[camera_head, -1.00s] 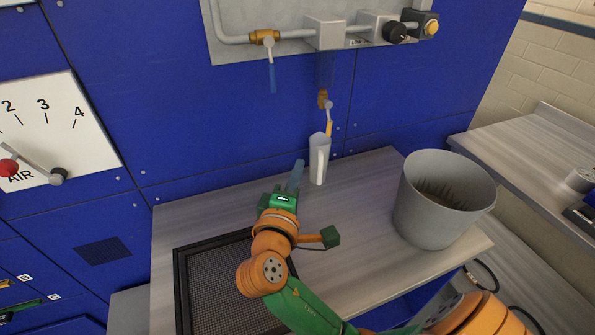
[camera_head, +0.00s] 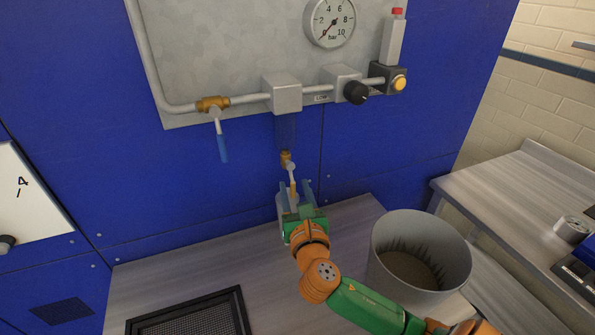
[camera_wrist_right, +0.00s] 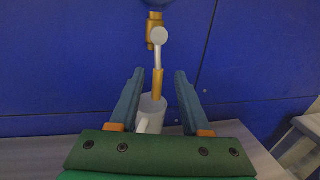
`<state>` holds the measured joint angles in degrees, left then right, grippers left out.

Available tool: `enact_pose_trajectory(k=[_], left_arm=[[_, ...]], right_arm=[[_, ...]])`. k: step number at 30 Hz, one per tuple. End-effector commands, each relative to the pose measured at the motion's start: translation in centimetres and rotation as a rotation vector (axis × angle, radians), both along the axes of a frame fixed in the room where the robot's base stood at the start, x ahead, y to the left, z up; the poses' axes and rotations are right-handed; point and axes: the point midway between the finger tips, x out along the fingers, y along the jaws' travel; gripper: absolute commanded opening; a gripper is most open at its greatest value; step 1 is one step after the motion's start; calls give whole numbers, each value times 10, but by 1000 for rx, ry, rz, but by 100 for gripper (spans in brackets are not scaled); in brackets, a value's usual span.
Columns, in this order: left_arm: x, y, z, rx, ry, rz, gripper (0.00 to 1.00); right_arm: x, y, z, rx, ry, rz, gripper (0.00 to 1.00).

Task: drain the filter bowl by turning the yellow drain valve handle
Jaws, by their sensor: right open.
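The yellow drain valve handle (camera_wrist_right: 158,84) hangs down from a brass drain valve (camera_wrist_right: 154,28) under the filter bowl (camera_head: 286,133). The valve also shows in the head view (camera_head: 286,158). My right gripper (camera_wrist_right: 160,75) is open, with one blue finger on each side of the handle's lower part; I cannot tell if either touches it. In the head view my right gripper (camera_head: 295,190) partly hides the handle. A light grey jug (camera_wrist_right: 150,112) stands below the handle, mostly hidden behind my gripper in the head view. My left gripper is not in view.
A grey bin (camera_head: 395,240) stands on the bench to the right. A black mesh tray (camera_head: 240,305) lies at the front left. Above are a blue-handled valve (camera_head: 222,148), a black knob (camera_head: 356,92) and a pressure gauge (camera_head: 330,22) on the grey panel.

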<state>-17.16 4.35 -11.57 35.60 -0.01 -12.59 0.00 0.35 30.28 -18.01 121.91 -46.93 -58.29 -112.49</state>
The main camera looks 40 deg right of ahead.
Motion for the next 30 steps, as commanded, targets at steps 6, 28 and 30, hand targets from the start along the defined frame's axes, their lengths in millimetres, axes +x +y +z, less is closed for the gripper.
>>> enact_pose_trajectory(k=[6,28,30], left_arm=[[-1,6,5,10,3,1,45],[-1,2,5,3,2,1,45],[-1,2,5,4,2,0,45]], right_arm=[[33,-15,1,3,-1,-2,48],[38,-17,0,5,-1,-1,0],[37,-17,0,6,-2,-1,0]])
